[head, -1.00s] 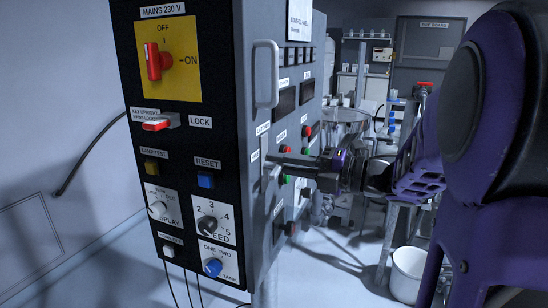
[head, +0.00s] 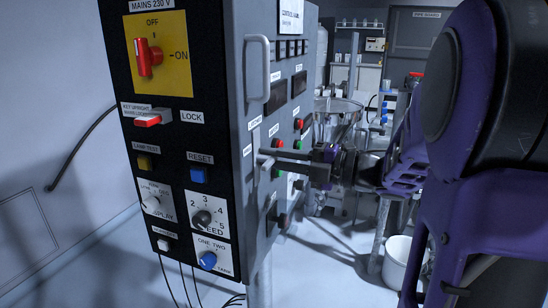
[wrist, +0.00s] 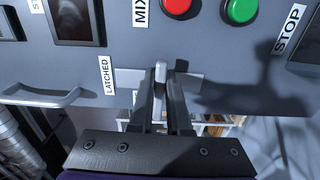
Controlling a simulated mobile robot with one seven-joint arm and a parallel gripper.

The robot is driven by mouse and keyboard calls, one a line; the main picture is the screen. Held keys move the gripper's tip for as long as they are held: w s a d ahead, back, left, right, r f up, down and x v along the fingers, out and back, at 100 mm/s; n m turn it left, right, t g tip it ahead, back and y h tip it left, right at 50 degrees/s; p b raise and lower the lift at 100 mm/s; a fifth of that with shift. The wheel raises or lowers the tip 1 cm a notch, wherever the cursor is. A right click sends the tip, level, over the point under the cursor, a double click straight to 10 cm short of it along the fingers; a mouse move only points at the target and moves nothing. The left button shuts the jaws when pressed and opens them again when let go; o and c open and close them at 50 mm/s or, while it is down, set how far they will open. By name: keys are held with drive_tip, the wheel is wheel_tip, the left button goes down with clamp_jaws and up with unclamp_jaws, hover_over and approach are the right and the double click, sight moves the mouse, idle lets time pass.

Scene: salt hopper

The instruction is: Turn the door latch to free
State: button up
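The door latch is a short pale lever (wrist: 161,74) on a light plate on the grey side face of the control cabinet. A LATCHED label (wrist: 107,75) is left of it in the wrist view. In the head view the light latch plate (head: 255,142) shows beside my fingertips, and the lever is hard to make out. My gripper (head: 268,158) reaches the cabinet face from the right. In the wrist view my gripper (wrist: 163,85) has its two fingers apart, one on each side of the lever. A narrow gap seems to show; contact is unclear.
A red button (wrist: 178,8) and a green button (wrist: 240,11) sit above the latch in the wrist view. A grey door handle (head: 257,68) stands out higher on the cabinet face. A white bucket (head: 397,262) is on the floor at right.

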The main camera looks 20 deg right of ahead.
drive_tip(key=o, duration=0.4)
drive_tip(key=v, duration=1.7)
drive_tip(key=shift+s+d, duration=0.15)
